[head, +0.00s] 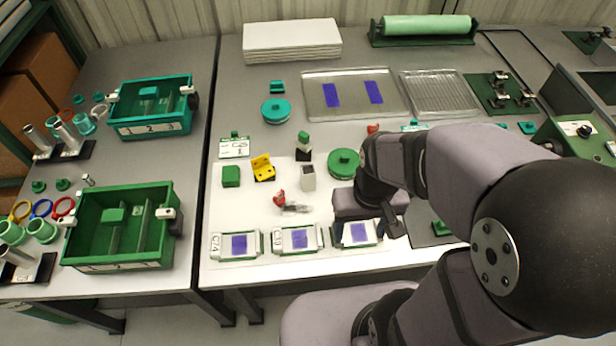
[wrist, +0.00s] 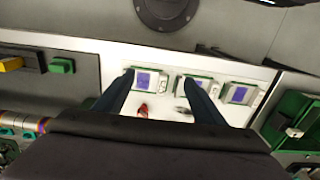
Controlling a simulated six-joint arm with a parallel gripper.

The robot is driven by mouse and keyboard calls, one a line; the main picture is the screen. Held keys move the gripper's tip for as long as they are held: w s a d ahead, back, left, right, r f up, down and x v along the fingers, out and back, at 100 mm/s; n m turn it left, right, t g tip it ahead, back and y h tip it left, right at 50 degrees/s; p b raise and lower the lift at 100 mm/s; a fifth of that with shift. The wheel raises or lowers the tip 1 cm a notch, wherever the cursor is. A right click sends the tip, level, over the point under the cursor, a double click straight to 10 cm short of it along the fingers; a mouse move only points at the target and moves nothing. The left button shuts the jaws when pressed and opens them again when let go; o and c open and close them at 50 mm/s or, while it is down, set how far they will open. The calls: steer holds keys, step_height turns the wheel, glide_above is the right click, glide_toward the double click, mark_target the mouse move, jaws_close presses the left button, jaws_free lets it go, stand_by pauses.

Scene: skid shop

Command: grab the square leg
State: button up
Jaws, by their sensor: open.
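A pale grey upright piece with a square, dark open top (head: 308,180) stands on the white work mat (head: 250,205) in the head view; it looks like the square leg. I cannot make it out in the wrist view, where my gripper body covers the lower middle. My gripper (head: 361,234) is over the rightmost of three small trays (head: 374,239), to the right of and nearer than the leg. In the wrist view its two dark fingers (wrist: 160,80) are spread apart with nothing held between them.
A yellow bracket (head: 263,170) and green block (head: 231,176) stand left of the leg. A black-based, green-topped piece (head: 303,147) is just behind it. A red-handled item (head: 280,199) lies in front-left. A green round lid (head: 344,162) is to the right.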

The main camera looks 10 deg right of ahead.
mark_target(309, 175)
steer(key=shift+c, duration=0.6)
